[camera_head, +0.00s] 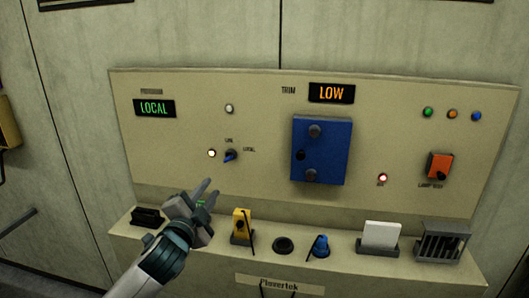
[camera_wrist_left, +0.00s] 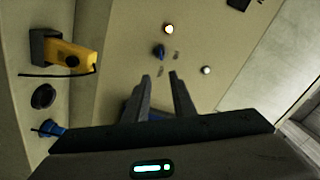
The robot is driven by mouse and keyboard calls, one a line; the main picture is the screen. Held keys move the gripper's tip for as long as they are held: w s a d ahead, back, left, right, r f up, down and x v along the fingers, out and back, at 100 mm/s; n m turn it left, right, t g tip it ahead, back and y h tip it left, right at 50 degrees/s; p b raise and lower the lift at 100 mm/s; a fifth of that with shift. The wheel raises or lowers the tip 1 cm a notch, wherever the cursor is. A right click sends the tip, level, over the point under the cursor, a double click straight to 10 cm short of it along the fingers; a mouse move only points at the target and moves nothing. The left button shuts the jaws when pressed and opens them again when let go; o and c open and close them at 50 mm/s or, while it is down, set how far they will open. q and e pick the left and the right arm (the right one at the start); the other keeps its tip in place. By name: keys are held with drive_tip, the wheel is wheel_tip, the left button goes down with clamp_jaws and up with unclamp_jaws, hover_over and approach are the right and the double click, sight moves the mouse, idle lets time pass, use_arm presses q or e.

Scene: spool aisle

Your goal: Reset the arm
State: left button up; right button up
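My left gripper (camera_head: 209,192) is in front of the lower left of the panel, below the blue selector knob (camera_head: 230,156). Its two fingers are apart with nothing between them. In the left wrist view the open fingers (camera_wrist_left: 160,78) point toward the blue knob (camera_wrist_left: 159,51), with a visible gap before it. The control panel (camera_head: 260,110) shows a green LOCAL display (camera_head: 154,108) and an orange LOW display (camera_head: 331,93). My right gripper is in neither view.
A blue box (camera_head: 321,150) juts from the panel's middle. The ledge holds a yellow device (camera_head: 241,225), a round dark socket (camera_head: 283,245), a blue knobbed item (camera_head: 320,244), a white card (camera_head: 382,236) and a slotted dark rack (camera_head: 443,241). An orange switch (camera_head: 439,166) is at right.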

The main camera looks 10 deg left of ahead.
use_arm(q)
drive_tip(key=s+d+f+n+g+y, duration=0.1)
drive_tip(key=s+f+n+g, duration=0.2)
drive_tip(key=s+f, duration=0.7)
drive_tip(key=s+f+n+g, duration=0.35)
drive_tip(key=s+f, duration=0.35)
drive_tip(key=f, duration=0.6)
drive_tip(key=s+d+f+n+g, duration=0.15)
drive_tip(key=s+f+g, duration=0.4)
drive_tip(key=s, duration=0.85)
drive_tip(key=s+d+f+n+g, duration=0.1)
drive_tip(key=s+f+n+g, duration=0.15)
drive_tip(key=s+f, duration=0.85)
drive_tip(key=s+f+g+b, duration=0.1)
drive_tip(key=s+f, duration=0.1)
drive_tip(key=f, duration=1.2)
drive_tip(key=s+f+b, duration=0.1)
drive_tip(key=s+f, duration=0.1)
drive_tip(key=f, duration=1.2)
drive_tip(key=s+a+f, duration=0.1)
drive_tip(key=s+f, duration=0.8)
drive_tip(key=s+a+f+g+b, duration=0.1)
drive_tip(key=s+a+f, duration=0.1)
drive_tip(key=s+f, duration=0.6)
drive_tip(key=shift+s+a+f, duration=0.25)
drive_tip(key=shift+s+f, duration=0.1)
drive_tip(key=shift+s, duration=0.05)
